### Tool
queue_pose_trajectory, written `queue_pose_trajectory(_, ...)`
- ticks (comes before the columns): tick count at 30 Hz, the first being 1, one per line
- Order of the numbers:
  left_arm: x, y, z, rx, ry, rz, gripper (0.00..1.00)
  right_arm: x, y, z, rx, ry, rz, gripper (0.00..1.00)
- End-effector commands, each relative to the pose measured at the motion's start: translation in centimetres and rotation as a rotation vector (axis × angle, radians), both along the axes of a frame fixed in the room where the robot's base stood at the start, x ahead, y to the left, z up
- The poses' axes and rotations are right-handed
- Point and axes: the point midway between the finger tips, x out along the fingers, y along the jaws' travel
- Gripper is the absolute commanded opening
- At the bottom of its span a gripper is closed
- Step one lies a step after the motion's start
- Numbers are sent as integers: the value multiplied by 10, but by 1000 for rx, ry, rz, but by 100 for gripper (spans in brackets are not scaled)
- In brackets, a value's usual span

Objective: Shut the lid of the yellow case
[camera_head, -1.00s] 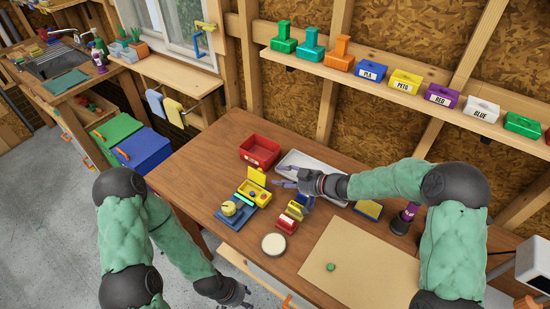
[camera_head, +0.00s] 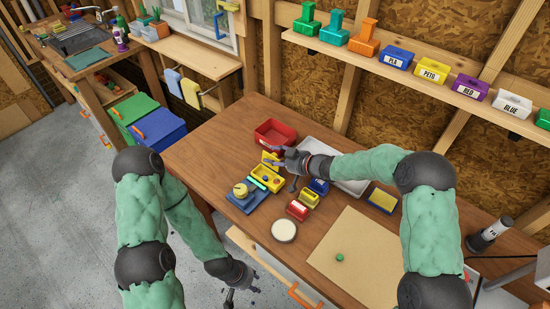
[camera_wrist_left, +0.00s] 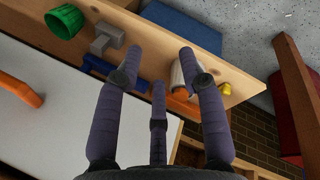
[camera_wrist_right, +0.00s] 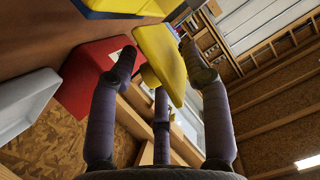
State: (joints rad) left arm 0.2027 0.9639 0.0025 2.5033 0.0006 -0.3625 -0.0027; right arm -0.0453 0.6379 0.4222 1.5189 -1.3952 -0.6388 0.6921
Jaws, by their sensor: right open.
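The yellow case (camera_head: 262,182) stands on the wooden workbench with its lid (camera_head: 269,158) raised at the back. My right gripper (camera_head: 274,164) is open beside the raised lid. In the right wrist view the yellow lid (camera_wrist_right: 162,55) rises between the spread fingers (camera_wrist_right: 158,58); I cannot tell whether they touch it. Part of the case body (camera_wrist_right: 122,5) shows at the top of that view. My left gripper (camera_head: 236,297) hangs low in front of the bench, away from the case. Its fingers (camera_wrist_left: 158,55) are spread and empty in the left wrist view.
A red bin (camera_head: 272,134) stands behind the case and a white tray (camera_head: 350,187) to its right. A blue tray (camera_head: 246,204) with a yellow round object is at front left. Small red, yellow and blue boxes (camera_head: 297,210) stand close at right. A tan mat (camera_head: 362,245) lies further right.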

Motion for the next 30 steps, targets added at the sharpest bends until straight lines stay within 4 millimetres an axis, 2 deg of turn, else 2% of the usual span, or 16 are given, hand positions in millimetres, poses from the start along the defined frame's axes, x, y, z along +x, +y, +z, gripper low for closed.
queue_pose_trajectory(8, 0, 0, 0, 0, 0, 0, 40, 1, 1, 0, 0, 0, -1, 48)
queue_pose_trajectory(9, 0, 0, 0, 0, 0, 0, 40, 1, 1, 0, 0, 0, -1, 42)
queue_pose_trajectory(12, 0, 0, 0, 0, 0, 0, 40, 1, 1, 0, 0, 0, -1, 14)
queue_pose_trajectory(14, 0, 0, 0, 0, 0, 0, 40, 1, 1, 0, 0, 0, -1, 0)
queue_pose_trajectory(23, 0, 0, -1, 0, 0, 0, 40, 3, 0, 2, -3, -8, -4, 0)
queue_pose_trajectory(30, 0, 0, -11, 0, 0, 0, 40, 2, 0, 3, -38, -61, -7, 0)
